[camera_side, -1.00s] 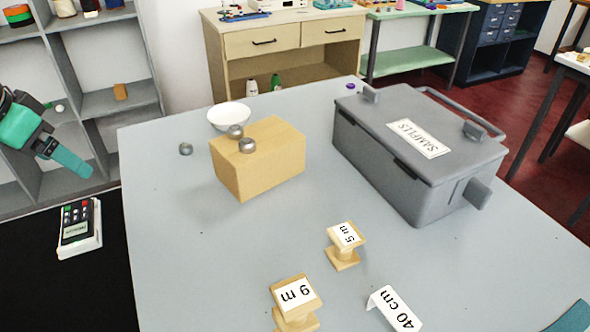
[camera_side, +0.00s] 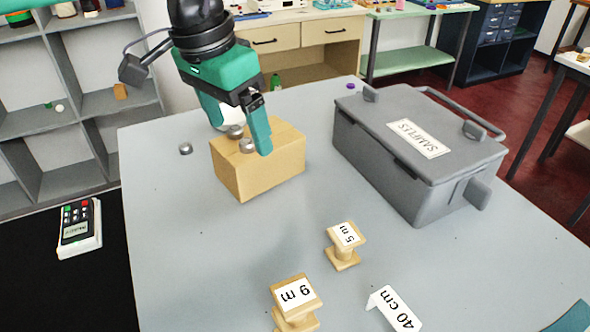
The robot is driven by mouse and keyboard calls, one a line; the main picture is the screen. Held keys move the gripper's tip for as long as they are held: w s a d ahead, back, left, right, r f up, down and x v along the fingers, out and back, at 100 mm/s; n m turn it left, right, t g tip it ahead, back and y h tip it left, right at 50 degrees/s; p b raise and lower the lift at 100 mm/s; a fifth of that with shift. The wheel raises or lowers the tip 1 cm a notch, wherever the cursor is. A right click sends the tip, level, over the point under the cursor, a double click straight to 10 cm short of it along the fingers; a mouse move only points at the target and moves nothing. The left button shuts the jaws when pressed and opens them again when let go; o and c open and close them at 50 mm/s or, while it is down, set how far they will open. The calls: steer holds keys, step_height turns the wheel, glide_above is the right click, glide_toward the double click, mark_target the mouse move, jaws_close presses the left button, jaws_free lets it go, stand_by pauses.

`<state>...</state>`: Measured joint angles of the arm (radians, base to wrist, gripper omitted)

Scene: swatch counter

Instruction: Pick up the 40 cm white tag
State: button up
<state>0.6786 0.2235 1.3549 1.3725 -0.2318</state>
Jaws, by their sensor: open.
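The white tag marked 40 cm (camera_side: 396,309) stands on the grey table at the front, cut by the bottom edge of the picture.
Two wooden spools, marked 5 m (camera_side: 344,246) and 9 m (camera_side: 296,303), stand left of the tag. A grey SAMPLES case (camera_side: 415,175) fills the right side. A loose metal piece (camera_side: 185,148) lies left of the block. The table's left front (camera_side: 190,260) is clear.

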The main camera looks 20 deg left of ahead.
steer(key=s+d+f+m+g, duration=0.1)
steer(key=s+d+f+m, duration=0.15)
steer(key=d, duration=1.15)
steer(key=y, duration=0.1)
glide_above(390, 311)
steer(key=shift+m+g, duration=0.35)
steer(key=shift+g, duration=0.05)
step_height(390, 311, down, 6)
steer(key=shift+f, duration=0.1)
steer(key=shift+f, duration=0.1)
steer(key=shift+f, duration=1.2)
steer(key=shift+f, duration=0.1)
steer(key=shift+f, duration=2.5)
